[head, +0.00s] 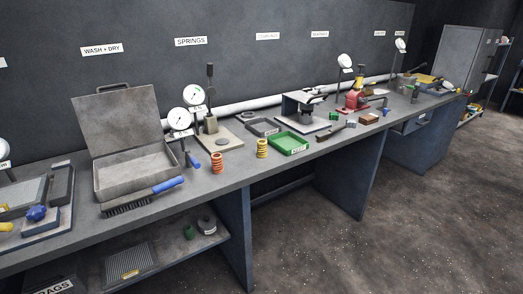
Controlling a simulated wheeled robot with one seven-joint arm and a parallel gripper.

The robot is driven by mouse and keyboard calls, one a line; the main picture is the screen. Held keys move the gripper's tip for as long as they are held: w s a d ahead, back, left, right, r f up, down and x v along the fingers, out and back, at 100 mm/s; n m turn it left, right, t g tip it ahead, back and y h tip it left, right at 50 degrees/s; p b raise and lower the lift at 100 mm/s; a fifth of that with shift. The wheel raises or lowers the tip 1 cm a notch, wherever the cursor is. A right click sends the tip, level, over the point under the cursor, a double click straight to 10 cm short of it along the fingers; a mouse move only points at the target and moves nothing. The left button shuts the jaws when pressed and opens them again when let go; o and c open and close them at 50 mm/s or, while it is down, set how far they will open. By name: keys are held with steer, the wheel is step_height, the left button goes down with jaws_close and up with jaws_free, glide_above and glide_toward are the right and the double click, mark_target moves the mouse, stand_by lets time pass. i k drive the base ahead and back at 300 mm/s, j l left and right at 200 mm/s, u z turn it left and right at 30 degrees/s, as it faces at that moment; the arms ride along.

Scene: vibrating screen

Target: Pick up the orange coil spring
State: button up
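The orange coil spring (217,163) stands upright on the grey workbench (238,181), near the front edge and left of the middle of the head view. A yellow coil spring (262,148) stands upright to its right, apart from it.
An open grey case (134,187) and a brush (129,209) lie left of the spring. A gauge stand (221,142) rises behind it. A green tray (289,145) sits to the right. Open floor (300,240) lies in front of the bench.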

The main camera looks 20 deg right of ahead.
mark_target(217, 162)
steer(key=i+j+u, duration=0.1)
steer(key=i+j, duration=0.5)
steer(key=i+j+u, duration=0.15)
steer(key=i+j, duration=0.35)
steer(key=i, duration=0.15)
steer(key=i+j+u, duration=0.1)
steer(key=i+j, duration=0.4)
steer(key=i, duration=0.15)
